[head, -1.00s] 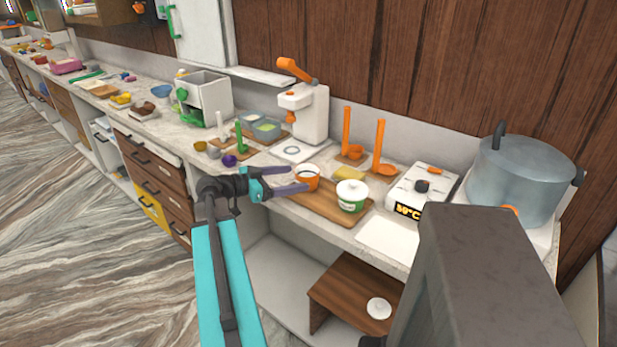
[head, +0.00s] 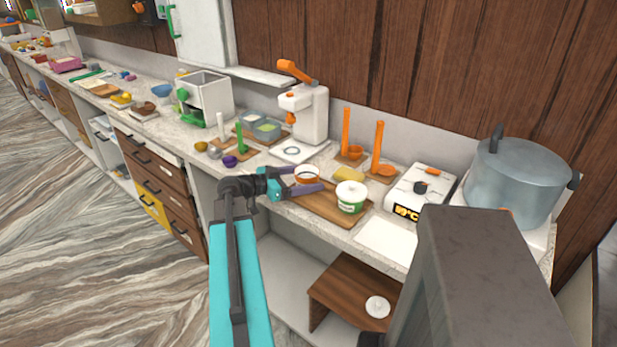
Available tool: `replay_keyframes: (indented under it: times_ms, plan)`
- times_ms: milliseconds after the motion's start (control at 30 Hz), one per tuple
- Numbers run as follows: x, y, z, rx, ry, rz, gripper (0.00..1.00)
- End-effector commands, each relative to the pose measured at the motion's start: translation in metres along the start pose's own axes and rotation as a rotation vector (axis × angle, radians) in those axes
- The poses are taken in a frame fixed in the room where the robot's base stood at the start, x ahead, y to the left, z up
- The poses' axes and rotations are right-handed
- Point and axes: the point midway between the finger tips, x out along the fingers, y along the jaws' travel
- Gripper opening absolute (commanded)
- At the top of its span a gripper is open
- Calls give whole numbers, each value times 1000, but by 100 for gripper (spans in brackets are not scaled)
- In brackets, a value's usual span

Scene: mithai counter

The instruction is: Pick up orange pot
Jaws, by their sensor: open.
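The orange pot (head: 307,179) is a small round pot with a white rim, standing at the back left of a wooden board (head: 330,209) on the counter. My gripper (head: 312,180) is open and reaches in from the left. One finger lies along the pot's far left side and the other passes in front of its lower side, so the pot appears between the fingers. The near finger hides part of the pot. I cannot tell whether the fingers touch it.
A green and white lidded pot (head: 350,197) stands on the board right of the orange pot. Behind are a yellow block (head: 348,173), orange ladles (head: 378,150) and a white press (head: 306,115). A scale-like device (head: 419,190) and large steel pot (head: 515,178) stand to the right.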

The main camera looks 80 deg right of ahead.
Motion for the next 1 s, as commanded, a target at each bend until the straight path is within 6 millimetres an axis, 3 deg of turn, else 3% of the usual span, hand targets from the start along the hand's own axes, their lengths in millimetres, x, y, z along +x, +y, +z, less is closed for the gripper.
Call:
replay_keyframes:
  times_ms: [133,667,933,1000]
  plan:
    - [9,0,0,1,0,1,79]
    - [9,0,0,0,0,1,79]
    - [9,0,0,0,0,1,36]
    - [9,0,0,0,0,1,35]
